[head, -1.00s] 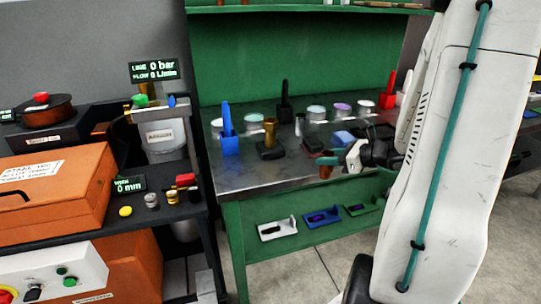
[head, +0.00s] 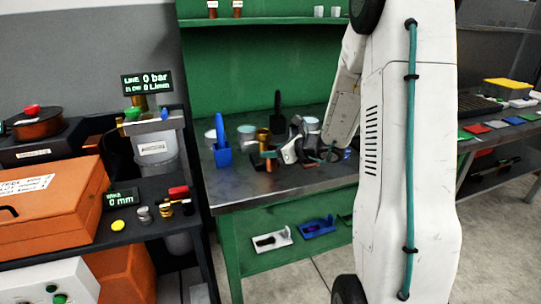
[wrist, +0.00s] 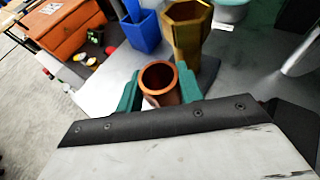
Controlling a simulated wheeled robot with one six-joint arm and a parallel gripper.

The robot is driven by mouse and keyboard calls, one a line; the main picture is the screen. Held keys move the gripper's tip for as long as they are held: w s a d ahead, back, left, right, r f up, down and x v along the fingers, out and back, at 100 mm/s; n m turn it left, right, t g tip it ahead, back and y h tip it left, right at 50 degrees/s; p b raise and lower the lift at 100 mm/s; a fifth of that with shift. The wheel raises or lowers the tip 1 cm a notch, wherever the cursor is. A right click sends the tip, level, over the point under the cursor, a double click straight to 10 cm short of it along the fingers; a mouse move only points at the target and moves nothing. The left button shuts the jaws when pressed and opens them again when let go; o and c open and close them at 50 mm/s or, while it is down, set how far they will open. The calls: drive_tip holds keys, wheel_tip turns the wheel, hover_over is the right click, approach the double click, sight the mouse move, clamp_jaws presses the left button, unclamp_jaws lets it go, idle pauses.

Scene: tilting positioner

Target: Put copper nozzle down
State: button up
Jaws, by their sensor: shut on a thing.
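The copper nozzle (wrist: 160,84) is a short copper-coloured tube with an open round top. In the wrist view it sits between the two green fingers of my gripper (wrist: 158,92), which is shut on it. In the head view my gripper (head: 269,155) is over the front left part of the metal bench top (head: 240,193), with the nozzle (head: 268,165) pointing down from it. I cannot tell whether the nozzle's lower end touches the bench. A brass hexagonal piece (wrist: 187,28) stands just beyond the nozzle in the wrist view.
A blue holder (head: 222,155) stands left of my gripper on the bench. A black-handled tool (head: 277,110) and pale-lidded pots (head: 246,131) are behind. An orange case (head: 50,200) is at the left. The bench's front left corner is bare.

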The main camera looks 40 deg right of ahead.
drive_tip(key=shift+w+a+f, duration=0.25)
drive_tip(key=shift+w+f, duration=0.15)
drive_tip(key=shift+f, duration=0.05)
drive_tip(key=shift+d+f, duration=0.1)
drive_tip(key=shift+f, duration=0.15)
clamp_jaws()
drive_tip(key=shift+f, duration=0.2)
drive_tip(key=o, duration=1.2)
unclamp_jaws()
drive_tip(key=shift+r, duration=0.1)
